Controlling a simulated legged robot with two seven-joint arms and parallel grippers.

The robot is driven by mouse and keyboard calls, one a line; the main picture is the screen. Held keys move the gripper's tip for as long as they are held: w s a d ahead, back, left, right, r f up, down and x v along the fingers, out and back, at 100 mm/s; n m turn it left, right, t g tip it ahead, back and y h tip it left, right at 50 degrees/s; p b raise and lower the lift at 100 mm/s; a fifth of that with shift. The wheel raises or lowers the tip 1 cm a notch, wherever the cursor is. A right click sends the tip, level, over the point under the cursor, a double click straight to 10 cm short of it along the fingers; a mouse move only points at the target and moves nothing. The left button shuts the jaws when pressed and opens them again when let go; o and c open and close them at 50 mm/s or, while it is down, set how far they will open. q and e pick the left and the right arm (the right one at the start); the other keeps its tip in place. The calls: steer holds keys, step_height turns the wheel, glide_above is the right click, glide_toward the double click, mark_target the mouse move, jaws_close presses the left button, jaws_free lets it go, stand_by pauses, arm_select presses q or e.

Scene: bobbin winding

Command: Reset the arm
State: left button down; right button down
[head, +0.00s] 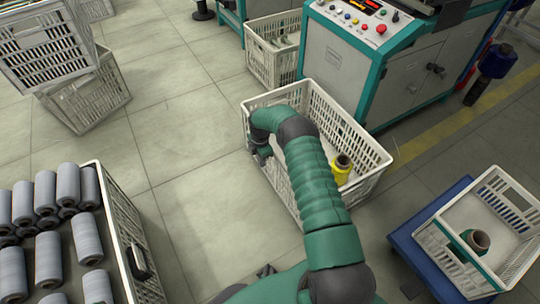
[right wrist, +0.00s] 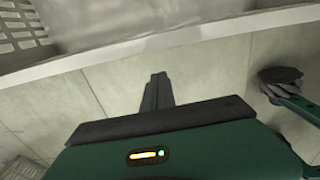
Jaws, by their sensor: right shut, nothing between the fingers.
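My right arm reaches up from the bottom of the head view and bends over the white middle crate (head: 375,165). My right gripper (head: 262,157) points down at the crate's left wall, partly hidden by my own arm. In the right wrist view its fingers (right wrist: 157,92) are together and empty, with tiled floor behind them and a pale crate rim above. A yellow bobbin (head: 342,170) stands in the middle crate, right of my arm. My left gripper cannot be made out.
A crate of grey bobbins (head: 135,245) stands at left. A white crate (head: 505,180) with a green bobbin (head: 475,242) sits on a blue platform (head: 412,250) at right. A teal-framed machine (head: 350,80) stands behind the middle crate. Floor left of the middle crate is clear.

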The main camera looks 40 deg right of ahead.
step_height(320, 180, up, 10)
steer(key=p, duration=0.4)
steer(key=shift+p, duration=0.3)
